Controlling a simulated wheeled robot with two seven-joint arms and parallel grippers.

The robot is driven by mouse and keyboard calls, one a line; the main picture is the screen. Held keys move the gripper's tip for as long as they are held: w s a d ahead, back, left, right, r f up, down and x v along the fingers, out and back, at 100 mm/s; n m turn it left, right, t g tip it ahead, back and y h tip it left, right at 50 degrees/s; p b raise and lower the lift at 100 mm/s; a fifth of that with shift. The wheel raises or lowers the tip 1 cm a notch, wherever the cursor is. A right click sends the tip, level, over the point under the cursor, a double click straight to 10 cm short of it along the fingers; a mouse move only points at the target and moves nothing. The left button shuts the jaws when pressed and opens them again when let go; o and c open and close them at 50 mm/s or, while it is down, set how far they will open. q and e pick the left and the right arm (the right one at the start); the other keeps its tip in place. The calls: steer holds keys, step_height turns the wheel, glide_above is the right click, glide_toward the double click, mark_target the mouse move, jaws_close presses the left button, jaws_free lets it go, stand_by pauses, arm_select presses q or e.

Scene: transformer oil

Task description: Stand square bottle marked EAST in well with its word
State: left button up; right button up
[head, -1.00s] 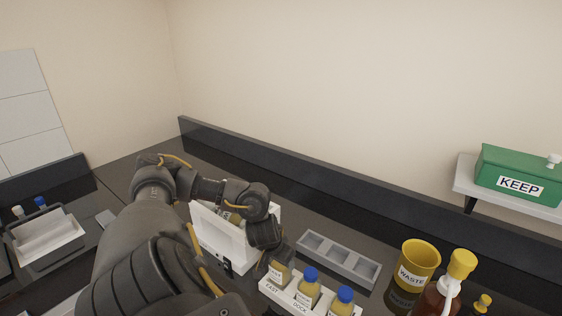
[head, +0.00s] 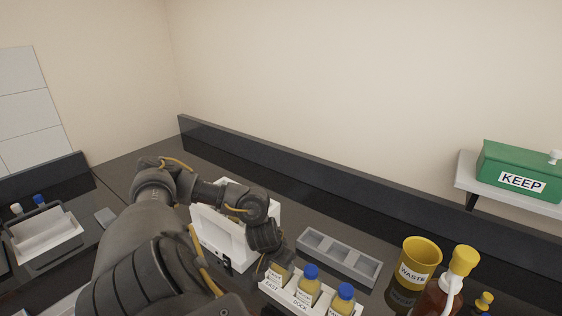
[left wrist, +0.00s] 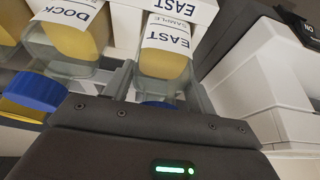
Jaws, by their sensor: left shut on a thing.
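The square bottle marked EAST (left wrist: 166,60), with yellow oil and a blue cap, is in my left gripper (left wrist: 160,92). Its cap is between the fingers and mostly hidden. In the head view the bottle (head: 279,273) looks upright at the left well of the white rack (head: 300,298), behind the rack's EAST label (head: 271,286). Its lower part is hidden by the rack front; I cannot tell whether it rests on the well floor. The DOCK bottle (head: 308,288) stands in the middle well, and another blue-capped bottle (head: 343,302) in the right well. My right gripper is not in view.
A grey tray with empty compartments (head: 340,258) lies behind the rack.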

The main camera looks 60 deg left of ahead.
arm_select(q)
steer(key=shift+f, duration=0.25)
steer(key=o, duration=1.4)
steer(key=p+v, duration=0.1)
steer(key=v, duration=1)
steer(key=shift+f, duration=0.1)
